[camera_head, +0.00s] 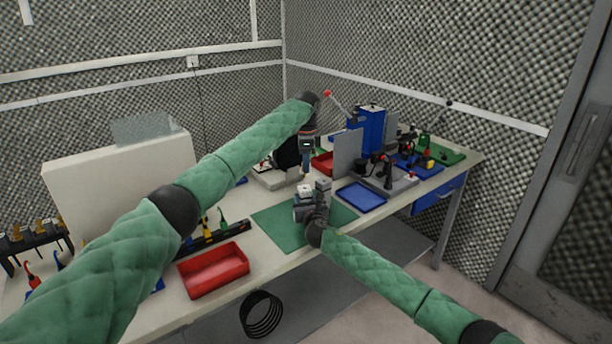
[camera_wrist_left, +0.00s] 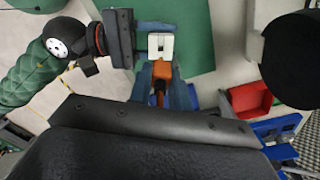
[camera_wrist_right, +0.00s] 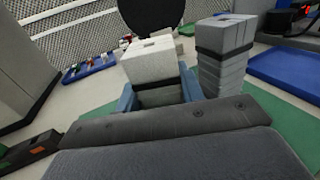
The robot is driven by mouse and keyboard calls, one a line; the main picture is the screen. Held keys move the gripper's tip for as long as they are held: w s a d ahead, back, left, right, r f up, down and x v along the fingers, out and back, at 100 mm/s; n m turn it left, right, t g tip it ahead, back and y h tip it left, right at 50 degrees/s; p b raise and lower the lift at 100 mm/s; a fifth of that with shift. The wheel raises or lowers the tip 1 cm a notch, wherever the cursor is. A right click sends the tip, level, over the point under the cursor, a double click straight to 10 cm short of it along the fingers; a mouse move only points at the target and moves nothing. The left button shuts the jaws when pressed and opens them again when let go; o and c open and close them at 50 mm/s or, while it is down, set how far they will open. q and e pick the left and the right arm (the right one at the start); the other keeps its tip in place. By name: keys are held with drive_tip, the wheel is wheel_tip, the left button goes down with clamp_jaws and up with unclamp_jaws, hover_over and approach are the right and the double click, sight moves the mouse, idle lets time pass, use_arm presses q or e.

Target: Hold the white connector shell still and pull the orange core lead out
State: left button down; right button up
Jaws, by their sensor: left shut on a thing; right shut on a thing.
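The white connector shell (camera_wrist_right: 150,62) stands upright between the blue fingertips of my right gripper (camera_wrist_right: 158,95), which is shut on it above the green mat. The shell also shows in the head view (camera_head: 305,189) and left wrist view (camera_wrist_left: 160,46). Its top has a small opening, with no orange in it in the right wrist view. My left gripper (camera_wrist_left: 163,88) is shut on the orange core lead (camera_wrist_left: 161,73), with blue fingertips either side. In the head view my left gripper (camera_head: 306,168) points down above the shell, with a gap between them. The lead's lower end is unclear.
A grey block with a black band (camera_wrist_right: 223,58) stands close beside the shell. The green mat (camera_head: 275,228) lies beneath. A blue tray (camera_head: 361,196) lies to the right, and a red bin (camera_head: 213,271) sits front left. Tools and fixtures crowd the right end of the bench.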

use_arm(q)
drive_tip(key=shift+r, duration=1.8)
use_arm(e)
drive_tip(key=o, duration=1.1)
drive_tip(key=shift+s, duration=0.1)
